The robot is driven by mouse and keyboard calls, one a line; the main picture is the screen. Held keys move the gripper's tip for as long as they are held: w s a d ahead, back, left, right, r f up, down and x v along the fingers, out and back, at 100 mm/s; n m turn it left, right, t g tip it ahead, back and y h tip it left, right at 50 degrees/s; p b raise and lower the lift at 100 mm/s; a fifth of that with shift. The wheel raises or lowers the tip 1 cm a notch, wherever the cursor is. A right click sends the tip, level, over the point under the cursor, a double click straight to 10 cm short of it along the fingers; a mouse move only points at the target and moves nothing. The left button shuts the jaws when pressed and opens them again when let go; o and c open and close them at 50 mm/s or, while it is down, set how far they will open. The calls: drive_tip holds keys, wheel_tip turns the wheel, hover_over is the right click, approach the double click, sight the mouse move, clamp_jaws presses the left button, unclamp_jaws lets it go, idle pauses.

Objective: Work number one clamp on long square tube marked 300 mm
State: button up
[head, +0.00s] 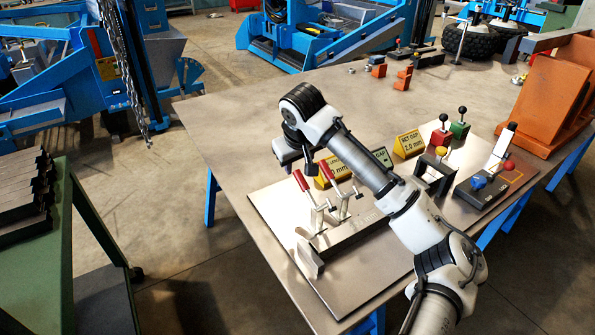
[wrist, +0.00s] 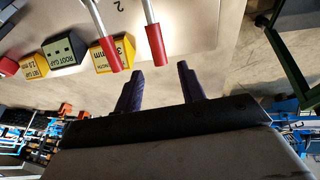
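Two toggle clamps with red handles stand on a metal fixture (head: 345,240) on a plate. The left handle (head: 301,180) and the right handle (head: 330,167) both point up and lean left in the head view. In the wrist view the handles (wrist: 109,55) and (wrist: 156,43) hang just beyond my fingertips, with a "2" on the plate between them. I cannot tell which clamp is number one. A yellow block with a partly hidden "mm" marking (wrist: 98,58) stands behind one handle. My gripper (wrist: 160,78) is open and empty; it also shows beside the handles (head: 308,168). No tube marking is readable.
A "ROOT GAP" block (wrist: 62,48) and a yellow "SET GAP 2.0 mm" block (head: 408,145) stand behind the fixture. Red (head: 441,137) and green (head: 459,130) knobbed blocks and a dark switch base (head: 484,191) lie to the right. The left tabletop (head: 235,140) is clear.

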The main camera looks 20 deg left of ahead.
sight(298, 172)
drive_tip(key=p+x, duration=0.1)
drive_tip(key=x, duration=0.5)
drive_tip(key=shift+w+a+f, duration=0.1)
drive_tip(key=shift+w+f, duration=0.1)
drive_tip(key=shift+f, duration=0.1)
clamp_jaws()
